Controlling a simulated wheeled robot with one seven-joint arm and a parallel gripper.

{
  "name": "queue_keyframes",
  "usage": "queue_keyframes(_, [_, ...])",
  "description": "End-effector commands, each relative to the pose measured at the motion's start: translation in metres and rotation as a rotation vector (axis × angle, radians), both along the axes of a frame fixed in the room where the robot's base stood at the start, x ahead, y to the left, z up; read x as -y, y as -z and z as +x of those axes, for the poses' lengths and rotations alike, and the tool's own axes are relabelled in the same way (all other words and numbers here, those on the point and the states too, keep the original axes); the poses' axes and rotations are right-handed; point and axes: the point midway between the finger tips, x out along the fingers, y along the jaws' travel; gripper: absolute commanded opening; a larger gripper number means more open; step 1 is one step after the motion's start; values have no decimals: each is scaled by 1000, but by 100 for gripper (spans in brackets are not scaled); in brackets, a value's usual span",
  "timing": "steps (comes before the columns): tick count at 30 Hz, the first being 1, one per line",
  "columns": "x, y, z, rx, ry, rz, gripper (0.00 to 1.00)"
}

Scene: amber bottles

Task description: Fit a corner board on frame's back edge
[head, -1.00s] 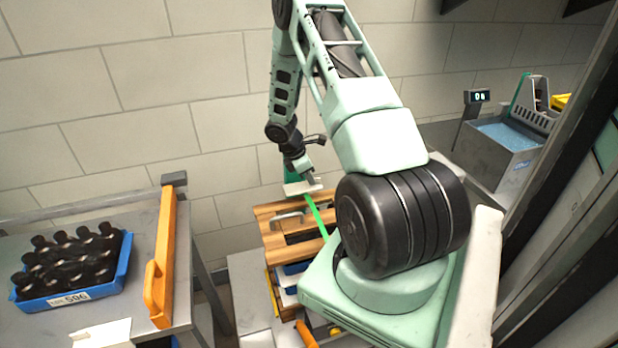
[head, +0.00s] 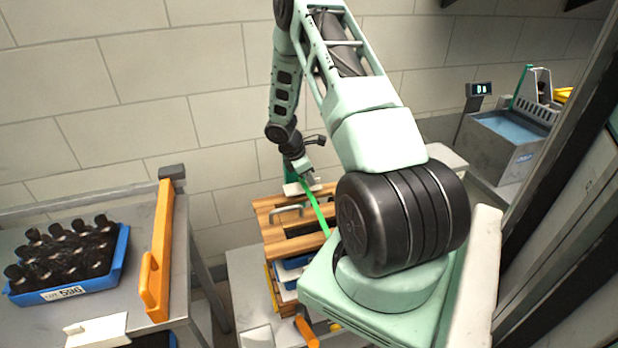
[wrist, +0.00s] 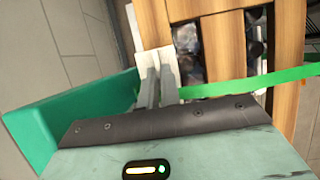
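The wooden slatted frame (head: 270,217) lies on top of a stack, left of my arm's base; its slats also show in the wrist view (wrist: 222,45). A white corner board (head: 293,189) is at the frame's back edge, below my gripper (head: 308,181). In the wrist view the board (wrist: 152,55) lies beside the end of a slat, and my gripper's fingers (wrist: 161,80) are close together on it. The fingers hide part of the board, so I cannot tell whether it is fully seated. A green strap (head: 316,210) runs across the frame to the gripper.
A green upright part (wrist: 70,115) stands close beside my gripper. A table at left holds a blue crate (head: 112,268) of amber bottles and an orange bar (head: 160,245). A grey bin (head: 497,150) stands at right. The tiled wall is behind the frame.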

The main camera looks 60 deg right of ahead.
Motion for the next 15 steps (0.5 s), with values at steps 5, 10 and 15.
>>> queue_keyframes(5, [0,4,0,0,0,0,0])
queue_keyframes(10, [0,7,0,0,0,0,0])
queue_keyframes(15, [0,11,0,0,0,0,0])
